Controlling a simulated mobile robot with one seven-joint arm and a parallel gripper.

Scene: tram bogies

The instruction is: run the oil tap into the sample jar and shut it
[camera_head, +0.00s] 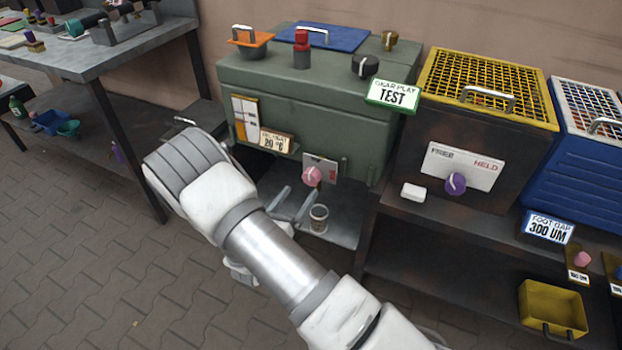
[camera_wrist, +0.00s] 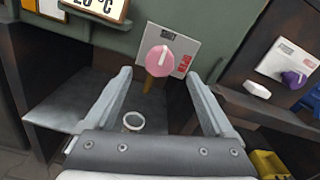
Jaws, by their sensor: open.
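The oil tap has a pink round knob (camera_head: 312,176) with a white pointer line, set on a pale plate on the front of the green gearbox (camera_head: 300,115). In the wrist view the knob (camera_wrist: 159,60) has its line pointing up, slightly right. A brown spout or stream shows just below it; I cannot tell which. The sample jar (camera_head: 319,218) stands upright on the grey shelf below the tap; in the wrist view the jar (camera_wrist: 133,122) looks open-topped. My gripper (camera_wrist: 159,76) is open, its fingers spread either side of the knob in view, apart from it.
A yellow-topped dark box with a purple knob (camera_head: 456,184) stands right, a small white block (camera_head: 413,192) before it. A blue box is farther right, a yellow bin (camera_head: 552,309) below. A grey workbench (camera_head: 100,50) stands left. Paved floor is open at front left.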

